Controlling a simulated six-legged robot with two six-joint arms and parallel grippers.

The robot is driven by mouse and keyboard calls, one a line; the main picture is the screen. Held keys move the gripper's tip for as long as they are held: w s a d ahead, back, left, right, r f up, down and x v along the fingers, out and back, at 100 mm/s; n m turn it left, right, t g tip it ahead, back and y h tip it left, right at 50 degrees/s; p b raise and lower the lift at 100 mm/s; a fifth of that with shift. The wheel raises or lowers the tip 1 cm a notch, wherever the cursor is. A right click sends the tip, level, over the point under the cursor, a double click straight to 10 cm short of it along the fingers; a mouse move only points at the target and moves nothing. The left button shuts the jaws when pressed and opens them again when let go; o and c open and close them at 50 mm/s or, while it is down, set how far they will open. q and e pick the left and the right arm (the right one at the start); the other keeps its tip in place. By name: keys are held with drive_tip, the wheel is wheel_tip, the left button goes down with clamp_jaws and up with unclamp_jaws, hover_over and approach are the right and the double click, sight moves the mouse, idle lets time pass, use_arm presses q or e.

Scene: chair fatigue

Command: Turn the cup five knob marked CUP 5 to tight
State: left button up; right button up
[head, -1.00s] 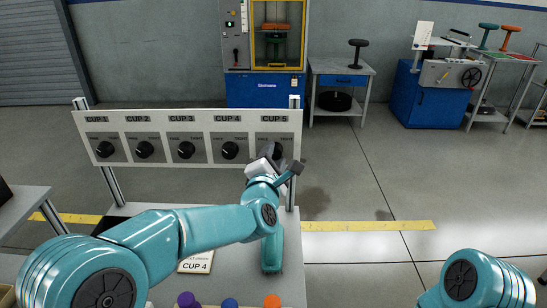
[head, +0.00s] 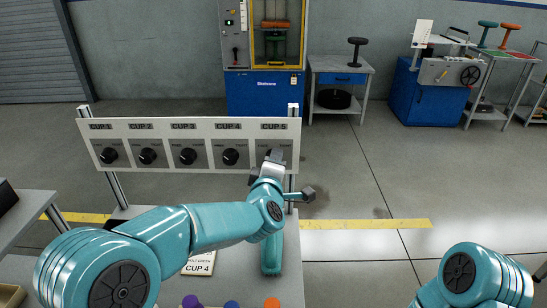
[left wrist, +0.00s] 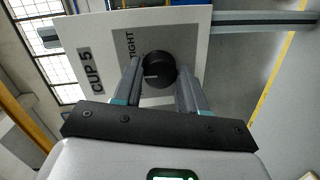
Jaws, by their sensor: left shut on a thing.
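The CUP 5 knob (left wrist: 159,70) is a black round dial with a white pointer line on a grey plate, in the left wrist view. The word TIGHT shows on the plate beside it, and the pointer is directed to the left in that view. My left gripper (left wrist: 160,84) is shut on the knob, one finger on each side. In the head view my left gripper (head: 271,165) is at the CUP 5 plate (head: 286,150) and hides most of the knob. My right gripper is not in view; only part of my right arm shows.
The white panel (head: 120,124) carries several similar knobs, CUP 1 (head: 108,155) to CUP 4 (head: 230,156), left of CUP 5. A table with a CUP 4 card (head: 198,266) and coloured pieces (head: 231,304) lies below. Open floor is to the right.

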use_arm(q)
drive_tip(key=shift+d+m+g+y+p, duration=0.15)
drive_tip(key=shift+m+y+p, duration=0.3)
drive_tip(key=shift+m+p, duration=1.2)
drive_tip(key=shift+a+m+g+y+p, duration=0.15)
drive_tip(key=shift+m+y+p, duration=0.3)
drive_tip(key=shift+m+p, duration=1.15)
drive_tip(key=shift+m+b, duration=0.35)
drive_tip(key=shift+m, duration=0.2)
drive_tip(key=o, duration=1.1)
drive_tip(key=shift+d, duration=0.1)
drive_tip(key=shift+c, duration=0.2)
drive_tip(key=s+r+b, duration=0.1)
drive_tip(key=s+r, duration=0.1)
drive_tip(key=s, duration=1.4)
drive_tip(key=shift+r, duration=0.2)
